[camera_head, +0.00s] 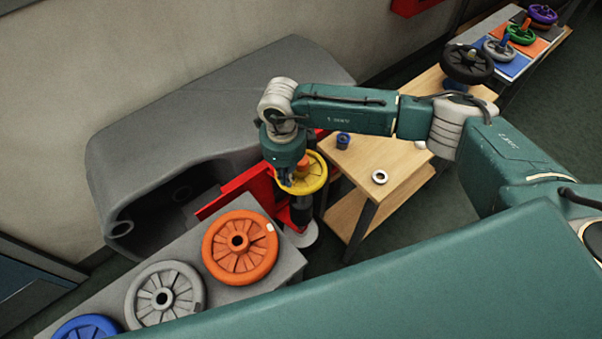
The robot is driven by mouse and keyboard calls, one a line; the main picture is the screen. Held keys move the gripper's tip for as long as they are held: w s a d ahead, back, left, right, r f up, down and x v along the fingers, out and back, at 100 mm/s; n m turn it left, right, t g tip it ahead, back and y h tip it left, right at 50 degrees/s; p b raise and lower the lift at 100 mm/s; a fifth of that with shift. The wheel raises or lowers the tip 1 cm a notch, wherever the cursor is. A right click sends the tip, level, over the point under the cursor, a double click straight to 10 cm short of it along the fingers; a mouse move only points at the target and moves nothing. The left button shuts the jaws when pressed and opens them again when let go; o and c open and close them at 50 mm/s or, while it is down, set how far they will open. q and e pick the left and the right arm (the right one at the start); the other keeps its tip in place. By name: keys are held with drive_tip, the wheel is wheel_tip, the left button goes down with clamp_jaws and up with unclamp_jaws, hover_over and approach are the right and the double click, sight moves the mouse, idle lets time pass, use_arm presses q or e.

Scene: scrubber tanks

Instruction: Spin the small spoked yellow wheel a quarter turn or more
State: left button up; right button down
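The small spoked yellow wheel (318,181) sits on a red stand (243,190) near the middle of the view, beside the wooden table. My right arm comes in from the right, and its gripper (290,178) points down at the left part of the yellow wheel. The wrist hides part of the wheel's far left side. The fingertips are small and partly hidden, so I cannot tell whether they are open, shut or touching the rim. My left gripper is not in view.
An orange wheel (216,249), a grey wheel (142,299) and a blue wheel (85,328) lie on a grey bench. A wooden table (398,158) holds a small blue part (343,140) and a ring (379,177). A grey tank (210,105) stands by the wall.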

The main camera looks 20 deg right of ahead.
sight(305, 189)
drive_tip(key=shift+f+b, duration=0.55)
drive_tip(key=shift+f, duration=0.15)
drive_tip(key=shift+s+d, duration=0.1)
drive_tip(key=shift+s+d+r+p, duration=0.1)
drive_tip(key=shift+s+d+p, duration=0.2)
drive_tip(key=shift+s+d, duration=0.2)
drive_tip(key=shift+s+d, duration=0.45)
drive_tip(key=shift+d, duration=0.3)
drive_tip(key=shift+s+d, duration=0.25)
drive_tip(key=shift+d, duration=0.55)
